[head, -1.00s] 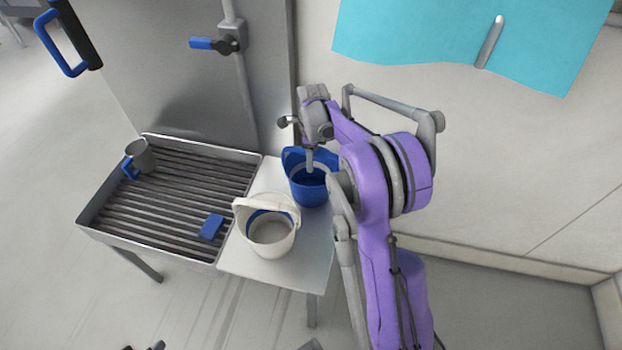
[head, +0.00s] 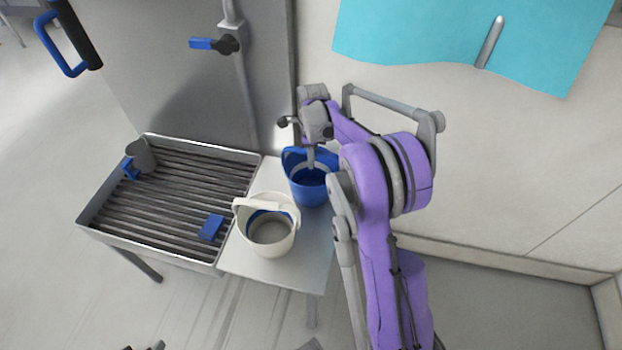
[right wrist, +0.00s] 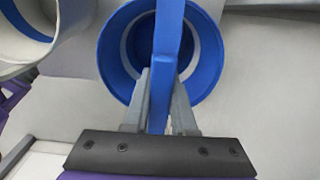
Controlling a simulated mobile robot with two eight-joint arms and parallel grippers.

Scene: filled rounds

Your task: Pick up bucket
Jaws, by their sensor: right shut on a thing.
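A blue bucket (head: 311,190) stands upright on the small white table at its back right corner. A white bucket (head: 271,237) with a blue band inside stands in front of it, to its left, its handle raised. My right gripper (head: 311,160) is over the blue bucket. In the right wrist view its fingers (right wrist: 159,105) are shut on the blue handle (right wrist: 166,60), which runs between them. The bucket's round opening (right wrist: 160,50) lies behind the handle and looks empty where it shows. I cannot make out my left gripper.
A metal grated tray (head: 97,217) joins the table (head: 287,271) on the left; it holds a grey mug (head: 142,157) and a blue block (head: 211,228). A grey metal panel (head: 160,80) stands behind, and a pale wall is close behind my right arm.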

